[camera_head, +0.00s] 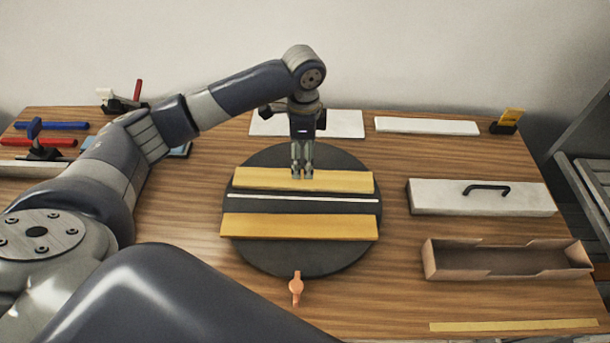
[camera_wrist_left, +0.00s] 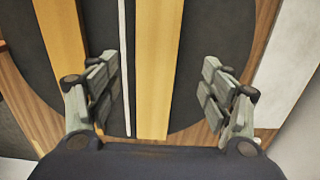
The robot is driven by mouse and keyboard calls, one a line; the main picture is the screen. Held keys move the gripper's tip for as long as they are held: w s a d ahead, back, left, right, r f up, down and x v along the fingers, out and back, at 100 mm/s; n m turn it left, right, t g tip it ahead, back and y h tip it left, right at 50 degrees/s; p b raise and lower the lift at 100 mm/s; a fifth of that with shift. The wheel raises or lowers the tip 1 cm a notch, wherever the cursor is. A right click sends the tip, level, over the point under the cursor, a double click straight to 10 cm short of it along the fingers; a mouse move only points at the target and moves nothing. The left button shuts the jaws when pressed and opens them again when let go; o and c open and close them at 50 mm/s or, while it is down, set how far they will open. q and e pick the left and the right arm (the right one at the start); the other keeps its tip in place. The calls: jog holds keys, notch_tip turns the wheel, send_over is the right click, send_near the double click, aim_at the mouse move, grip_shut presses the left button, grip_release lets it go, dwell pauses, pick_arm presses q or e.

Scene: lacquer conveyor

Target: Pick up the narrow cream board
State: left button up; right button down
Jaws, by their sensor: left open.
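Two yellow-cream boards lie parallel on a dark round turntable (camera_head: 300,262). The far board (camera_head: 240,179) is slightly narrower than the near board (camera_head: 300,227). A thin white strip (camera_head: 250,197) lies between them. My left gripper (camera_head: 302,176) points down over the middle of the far board. In the left wrist view, the left gripper (camera_wrist_left: 163,85) is open, with one finger on each side of the far board (camera_wrist_left: 157,60) and nothing held. The near board also shows there (camera_wrist_left: 62,40). I cannot tell whether the fingertips touch the turntable. My right gripper is not in view.
White boards lie at the back (camera_head: 350,124) and back right (camera_head: 428,126). A white lid with a black handle (camera_head: 450,198) and an open brown box (camera_head: 500,262) stand at right. Clamps (camera_head: 40,150) sit at left. An orange knob (camera_head: 296,288) is in front of the turntable.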

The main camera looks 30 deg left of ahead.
aim_at(303, 178)
pick_arm(q)
jog(key=f, duration=0.2)
jog(key=f+p, duration=0.1)
jog(key=f, duration=0.3)
jog(key=shift+s+d, duration=0.1)
jog(key=shift+s, duration=0.2)
jog(key=shift+f, duration=0.45)
jog(key=c, duration=1.3)
